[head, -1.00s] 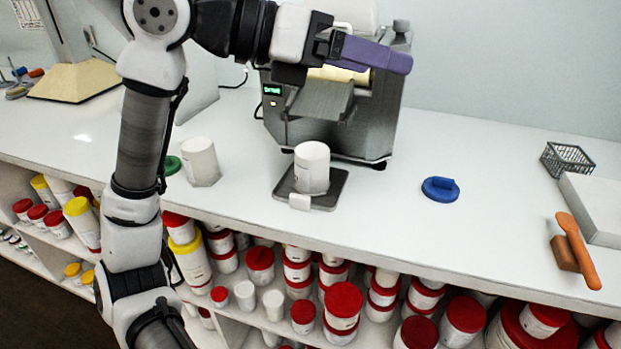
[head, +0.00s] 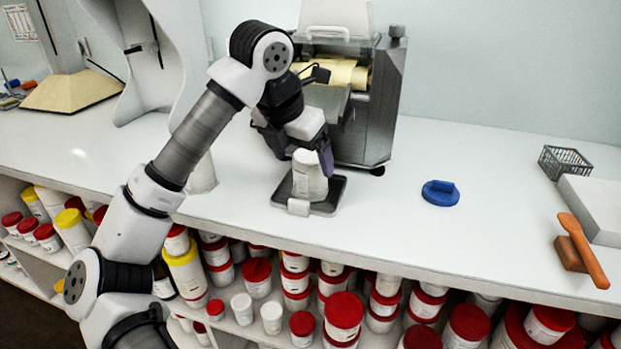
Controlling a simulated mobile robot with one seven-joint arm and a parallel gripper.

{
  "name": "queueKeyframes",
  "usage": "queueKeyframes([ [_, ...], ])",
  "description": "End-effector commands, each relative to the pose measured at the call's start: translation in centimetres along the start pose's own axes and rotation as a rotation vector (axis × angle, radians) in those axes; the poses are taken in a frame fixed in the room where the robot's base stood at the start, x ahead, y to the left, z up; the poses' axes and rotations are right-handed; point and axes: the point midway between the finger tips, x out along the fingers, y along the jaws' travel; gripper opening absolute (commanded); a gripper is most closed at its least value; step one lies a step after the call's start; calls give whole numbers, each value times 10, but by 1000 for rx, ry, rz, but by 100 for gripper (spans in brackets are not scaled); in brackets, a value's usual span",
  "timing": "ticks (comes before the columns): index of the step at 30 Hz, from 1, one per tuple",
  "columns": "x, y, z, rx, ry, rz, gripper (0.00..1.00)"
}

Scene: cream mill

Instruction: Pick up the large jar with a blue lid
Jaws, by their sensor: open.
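A white jar (head: 307,178) stands upright, with no lid visible on it, on a small dark platform (head: 325,204) in front of the mill. A blue lid (head: 440,193) with a raised grip lies apart on the counter to the right. My gripper (head: 302,162) is open and points down at the jar. One purple finger shows at the jar's right upper side, and the other is at its upper left, partly hidden. I cannot tell whether the fingers touch the jar. The jar's top is partly covered by the gripper.
The grey mill (head: 377,110) with cream rollers stands close behind my gripper. Another white container (head: 203,176) is mostly hidden behind my arm. A wire basket (head: 564,162) and an orange-handled tool (head: 583,250) lie at the right. Shelves below hold many red-lidded jars (head: 343,311).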

Motion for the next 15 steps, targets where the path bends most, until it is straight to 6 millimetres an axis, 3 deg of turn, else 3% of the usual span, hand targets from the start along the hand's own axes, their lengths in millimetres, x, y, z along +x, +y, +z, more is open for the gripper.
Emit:
queueKeyframes([
  [15, 53, 3, -2, 1, 0, -2, 87],
])
